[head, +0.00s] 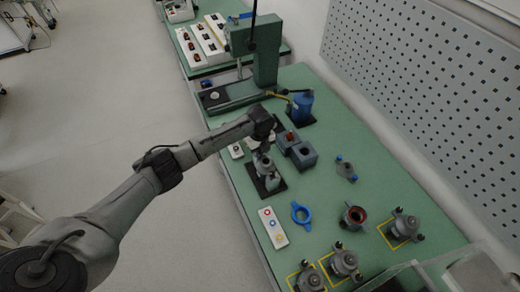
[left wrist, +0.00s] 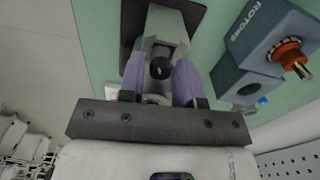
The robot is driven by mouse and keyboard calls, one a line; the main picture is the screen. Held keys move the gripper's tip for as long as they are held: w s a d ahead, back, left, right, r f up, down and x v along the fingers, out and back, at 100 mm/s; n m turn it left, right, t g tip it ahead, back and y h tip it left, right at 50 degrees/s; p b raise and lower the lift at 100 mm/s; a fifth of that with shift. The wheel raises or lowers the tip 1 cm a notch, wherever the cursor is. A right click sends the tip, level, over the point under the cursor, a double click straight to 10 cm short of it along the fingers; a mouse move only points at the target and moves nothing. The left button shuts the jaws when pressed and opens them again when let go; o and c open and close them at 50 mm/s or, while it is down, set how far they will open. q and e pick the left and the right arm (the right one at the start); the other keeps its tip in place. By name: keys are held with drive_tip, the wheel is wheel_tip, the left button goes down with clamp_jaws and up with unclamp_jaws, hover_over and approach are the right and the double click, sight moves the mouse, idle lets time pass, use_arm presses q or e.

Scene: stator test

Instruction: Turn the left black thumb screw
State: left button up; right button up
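A grey fixture on a black base plate (head: 270,188) stands on the green bench, left of the blue-grey blocks. In the left wrist view, a round black thumb screw (left wrist: 160,67) sits on the grey fixture (left wrist: 164,28). My left gripper (left wrist: 160,72) has its two purple fingers apart, one on either side of the black screw. Gaps seem to show between the screw and the fingers; whether the fingers touch the fixture's sides, I cannot tell. In the head view, my left gripper (head: 262,146) is over the fixture and partly hides it. My right gripper is not in view.
Blue-grey blocks (head: 303,156) stand close right of the fixture. A green press (head: 265,50) stands behind, beside a blue container (head: 301,107). A perforated wall (head: 430,90) bounds the right.

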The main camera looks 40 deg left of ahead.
use_arm(q)
clamp_jaws()
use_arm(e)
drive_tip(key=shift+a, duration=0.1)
use_arm(q)
drive_tip(key=shift+r+m+p, duration=0.15)
drive_tip(key=shift+m+p, duration=0.4)
drive_tip(key=shift+m, duration=0.25)
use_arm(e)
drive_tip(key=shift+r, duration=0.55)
use_arm(q)
drive_tip(key=m, duration=0.3)
drive_tip(key=shift+p, duration=0.35)
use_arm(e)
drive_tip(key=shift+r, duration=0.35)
use_arm(q)
drive_tip(key=shift+o, duration=1.6)
unclamp_jaws()
